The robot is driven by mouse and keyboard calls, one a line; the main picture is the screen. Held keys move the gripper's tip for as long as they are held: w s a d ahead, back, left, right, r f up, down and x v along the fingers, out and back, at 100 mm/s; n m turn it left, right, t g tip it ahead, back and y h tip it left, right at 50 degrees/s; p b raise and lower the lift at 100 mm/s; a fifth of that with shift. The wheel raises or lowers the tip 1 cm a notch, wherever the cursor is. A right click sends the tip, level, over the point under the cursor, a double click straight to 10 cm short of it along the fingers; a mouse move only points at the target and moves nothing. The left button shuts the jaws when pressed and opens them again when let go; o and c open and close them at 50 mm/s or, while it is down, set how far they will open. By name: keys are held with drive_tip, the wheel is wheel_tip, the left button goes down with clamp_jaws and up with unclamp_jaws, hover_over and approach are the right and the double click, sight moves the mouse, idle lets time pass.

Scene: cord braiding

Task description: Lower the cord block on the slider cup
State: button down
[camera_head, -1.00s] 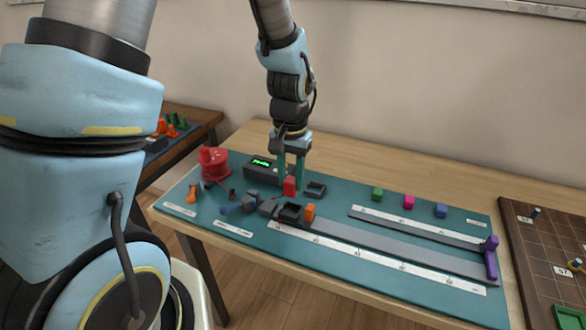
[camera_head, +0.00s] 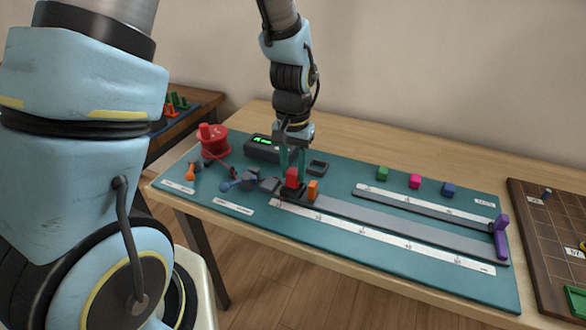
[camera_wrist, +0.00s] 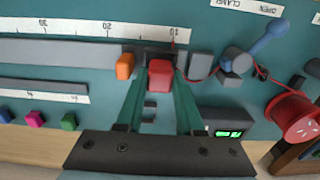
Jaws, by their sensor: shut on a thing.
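My gripper (camera_head: 291,168) has green fingers and is shut on the red cord block (camera_head: 292,176). The block is right at the dark slider cup (camera_head: 290,194), at the left end of the long grey rail. In the wrist view the block (camera_wrist: 160,76) sits between the fingertips and hides part of the cup (camera_wrist: 152,52). I cannot tell whether the block touches the cup's floor. A thin red cord (camera_wrist: 205,79) runs from the clamp side toward the red spool (camera_wrist: 296,117).
An orange block (camera_head: 313,188) stands beside the cup. The blue-handled clamp (camera_head: 240,183) and red spool (camera_head: 213,142) are to the left. The display box (camera_head: 262,149) and an empty dark tray (camera_head: 318,167) are behind. Green, pink and blue blocks stand further right.

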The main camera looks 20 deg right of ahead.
idle(0.6)
drive_tip(key=shift+f, duration=0.55)
drive_tip(key=shift+f+b, duration=0.25)
drive_tip(key=shift+b, duration=0.15)
drive_tip(key=shift+f, duration=0.25)
drive_tip(key=shift+c, duration=2.3)
unclamp_jaws()
drive_tip(key=shift+r, duration=0.15)
drive_tip(key=shift+r+p, duration=3.25)
drive_tip(key=shift+r, duration=0.75)
